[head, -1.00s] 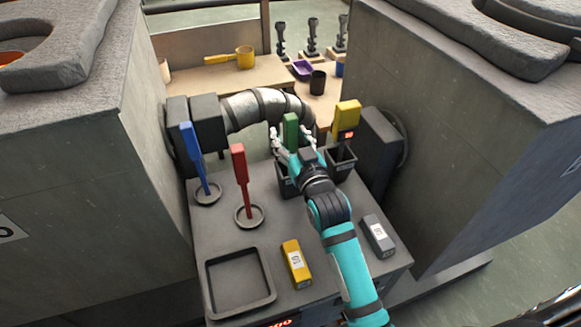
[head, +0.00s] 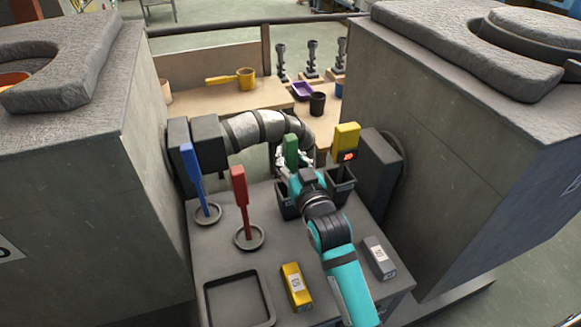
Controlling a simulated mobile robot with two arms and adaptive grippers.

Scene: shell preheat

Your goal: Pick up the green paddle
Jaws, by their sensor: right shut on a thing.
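The green paddle (head: 291,149) stands upright at the dark holder (head: 286,213) near the back of the grey bench. My right gripper (head: 291,172) is shut on the paddle, with its fingers around it below the green top. The gripper and wrist hide the paddle's lower part, so I cannot tell whether it still sits in the holder. My left gripper is not in view.
A red paddle (head: 240,190) and a blue paddle (head: 192,170) stand in round rings on the left. A silver pipe (head: 262,128) runs behind. A yellow block (head: 296,286), a grey block (head: 379,257) and an empty tray (head: 238,299) are in front.

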